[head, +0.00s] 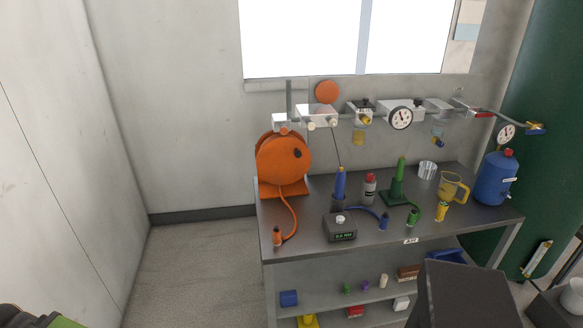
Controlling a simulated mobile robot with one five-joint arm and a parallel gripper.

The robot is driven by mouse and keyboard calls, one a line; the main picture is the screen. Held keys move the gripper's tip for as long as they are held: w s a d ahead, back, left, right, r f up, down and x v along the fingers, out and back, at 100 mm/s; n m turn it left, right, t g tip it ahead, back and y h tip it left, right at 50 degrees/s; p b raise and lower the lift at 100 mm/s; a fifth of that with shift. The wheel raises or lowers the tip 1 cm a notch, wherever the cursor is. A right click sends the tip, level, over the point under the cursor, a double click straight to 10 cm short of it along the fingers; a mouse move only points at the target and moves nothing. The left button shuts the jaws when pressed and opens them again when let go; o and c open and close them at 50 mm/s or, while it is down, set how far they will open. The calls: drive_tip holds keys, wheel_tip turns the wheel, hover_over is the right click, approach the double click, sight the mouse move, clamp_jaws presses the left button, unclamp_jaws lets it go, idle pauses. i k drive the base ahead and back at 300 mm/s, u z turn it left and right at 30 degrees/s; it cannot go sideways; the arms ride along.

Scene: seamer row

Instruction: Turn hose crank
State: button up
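An orange hose reel (277,160) stands on the left end of the grey workbench (380,240), near the back wall. A small dark knob (297,153) shows on the right part of the reel's round face; it looks like the crank's handle, but the crank arm is too small to make out. An orange hose (294,215) runs from the reel's base down to an orange nozzle (277,236) at the bench's front left. My gripper is not in view.
Floor left of the bench (195,265) is clear.

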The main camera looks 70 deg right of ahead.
sight(281, 159)
drive_tip(key=u, duration=0.5)
drive_tip(key=k, duration=0.15)
drive_tip(key=z, duration=3.95)
drive_tip(key=k, duration=1.55)
drive_tip(key=u, duration=0.8)
drive_tip(key=i, duration=1.4)
drive_tip(key=z, duration=0.05)
